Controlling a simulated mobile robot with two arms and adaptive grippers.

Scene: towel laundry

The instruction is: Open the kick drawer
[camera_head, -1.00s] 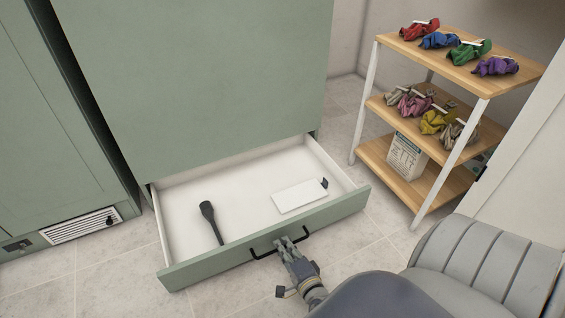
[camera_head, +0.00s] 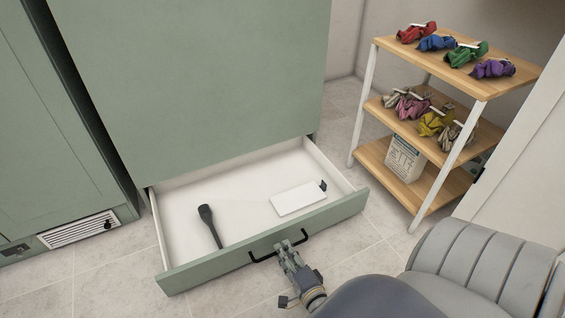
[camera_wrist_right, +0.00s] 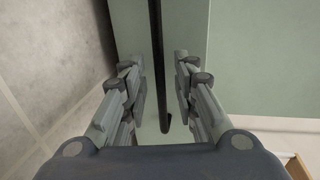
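The kick drawer (camera_head: 262,238) at the foot of the green cabinet is pulled out, and its white inside shows. Its black bar handle (camera_head: 263,258) is on the front panel and also shows in the right wrist view (camera_wrist_right: 158,50). My right gripper (camera_head: 286,248) is at the handle in front of the drawer. In the right wrist view its fingers (camera_wrist_right: 158,78) are spread on either side of the handle, with gaps to the bar. My left gripper is not in view.
Inside the drawer lie a dark brush-like tool (camera_head: 208,222) and a white flat object (camera_head: 298,199). Tiled floor (camera_head: 110,275) is free at the front left.

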